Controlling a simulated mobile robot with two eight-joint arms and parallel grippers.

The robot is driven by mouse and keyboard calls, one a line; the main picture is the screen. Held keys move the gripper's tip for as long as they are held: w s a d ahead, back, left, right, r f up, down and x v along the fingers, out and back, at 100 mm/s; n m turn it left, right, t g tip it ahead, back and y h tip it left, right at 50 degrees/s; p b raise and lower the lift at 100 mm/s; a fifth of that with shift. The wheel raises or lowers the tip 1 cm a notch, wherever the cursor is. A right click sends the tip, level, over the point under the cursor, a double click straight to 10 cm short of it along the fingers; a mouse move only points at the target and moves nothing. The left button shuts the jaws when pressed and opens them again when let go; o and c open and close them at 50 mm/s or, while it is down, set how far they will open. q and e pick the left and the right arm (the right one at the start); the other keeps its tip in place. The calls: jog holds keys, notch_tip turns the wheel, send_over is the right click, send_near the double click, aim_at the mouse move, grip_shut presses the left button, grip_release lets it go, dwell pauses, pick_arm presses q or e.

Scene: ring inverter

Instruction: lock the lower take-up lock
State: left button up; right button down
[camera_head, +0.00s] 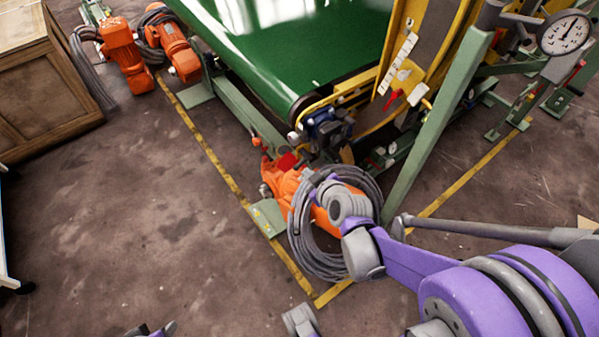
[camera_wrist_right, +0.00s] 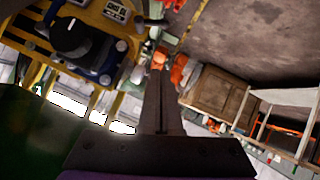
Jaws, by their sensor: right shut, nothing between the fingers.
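I cannot make out for sure which part is the lower take-up lock. A small red part (camera_head: 287,161) sits low at the near end of the green conveyor, beside a blue-and-black unit (camera_head: 328,130). A red lever (camera_head: 391,98) shows higher on the yellow frame. My right gripper (camera_head: 322,180) reaches over the orange motor (camera_head: 283,186) and its grey cable coil; my wrist partly hides them. In the right wrist view, its fingers (camera_wrist_right: 160,75) are shut and empty. Pieces at the bottom edge look like my left gripper (camera_head: 150,330), mostly cut off.
A green slanted post (camera_head: 437,125) and a dial gauge (camera_head: 566,32) stand right of the conveyor belt (camera_head: 290,40). Two more orange motors (camera_head: 125,52) and a wooden crate (camera_head: 45,85) are at upper left. The floor (camera_head: 140,220) at left is clear.

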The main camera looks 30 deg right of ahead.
pick_arm(q)
jog(key=shift+f, duration=0.4)
pick_arm(e)
jog(key=shift+w+d+f, duration=0.2)
jog(key=shift+d+f, duration=0.25)
jog(key=shift+d, duration=0.1)
jog(key=b, duration=0.4)
send_over(300, 165)
jog(key=s+a, duration=0.2)
jog(key=s, duration=0.1)
notch_tip(300, 165, down, 6)
jog(key=shift+w+d+f, duration=0.2)
jog(key=shift+f, duration=0.25)
jog(key=shift+w+d+f, duration=0.2)
jog(key=shift+f, duration=0.25)
pick_arm(q)
jog(key=f, duration=0.5)
jog(key=shift+w+f+b, duration=0.25)
jog(key=shift+w+b, duration=0.05)
jog(key=shift+b, duration=0.1)
pick_arm(e)
jog(key=shift+w+d+f, duration=0.1)
jog(key=shift+d+f, duration=0.1)
jog(key=shift+f, duration=0.3)
